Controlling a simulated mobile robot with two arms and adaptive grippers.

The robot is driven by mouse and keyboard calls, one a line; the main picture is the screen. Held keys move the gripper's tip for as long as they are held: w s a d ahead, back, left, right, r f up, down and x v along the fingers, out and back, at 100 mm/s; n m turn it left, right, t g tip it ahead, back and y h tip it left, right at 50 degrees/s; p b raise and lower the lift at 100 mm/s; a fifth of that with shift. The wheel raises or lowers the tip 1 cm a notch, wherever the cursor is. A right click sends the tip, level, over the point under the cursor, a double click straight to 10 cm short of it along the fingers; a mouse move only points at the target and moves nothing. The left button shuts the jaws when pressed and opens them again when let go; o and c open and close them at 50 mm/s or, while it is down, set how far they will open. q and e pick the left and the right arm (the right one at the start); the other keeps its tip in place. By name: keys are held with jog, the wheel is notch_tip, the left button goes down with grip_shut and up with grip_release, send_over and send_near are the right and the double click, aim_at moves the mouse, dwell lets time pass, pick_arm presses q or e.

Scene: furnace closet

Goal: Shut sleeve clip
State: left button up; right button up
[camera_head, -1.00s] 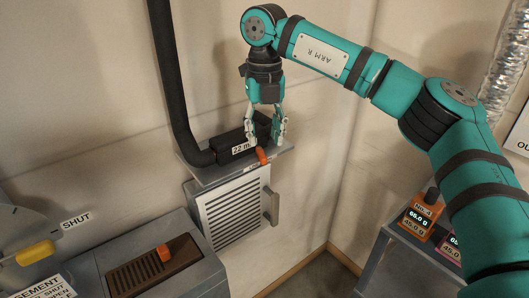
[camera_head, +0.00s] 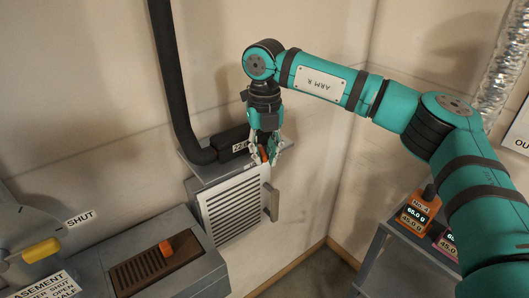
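The black sleeve (camera_head: 229,143) with a white "22" label joins the end of the black pipe (camera_head: 171,90) on the grey shelf above the louvred unit. The orange clip (camera_head: 265,153) is at the shelf's front edge, partly hidden by my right gripper. My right gripper (camera_head: 265,157) points down, with its fingers on either side of the orange clip. I cannot tell whether the fingers press on it. My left gripper is not in view.
The louvred grey unit (camera_head: 230,208) has a handle (camera_head: 271,202) at its right. A stand with orange and pink meters (camera_head: 419,214) is at the right.

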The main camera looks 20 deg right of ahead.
grip_shut()
jog(key=shift+a+f+m+b, duration=0.1)
jog(key=shift+a+m+b, duration=0.2)
jog(key=shift+m+b, duration=0.35)
jog(key=shift+w+a+m+b, duration=0.15)
jog(key=shift+a+m+b, duration=0.2)
jog(key=shift+m, duration=0.65)
jog(key=shift+w+a+m+b, duration=0.15)
jog(key=shift+a+m+b, duration=0.25)
jog(key=shift+m, duration=0.55)
jog(key=shift+w+a+m+b, duration=0.2)
jog(key=shift+m+b, duration=0.3)
jog(key=shift+m, duration=0.5)
jog(key=o, duration=0.8)
grip_release()
jog(key=shift+c, duration=0.2)
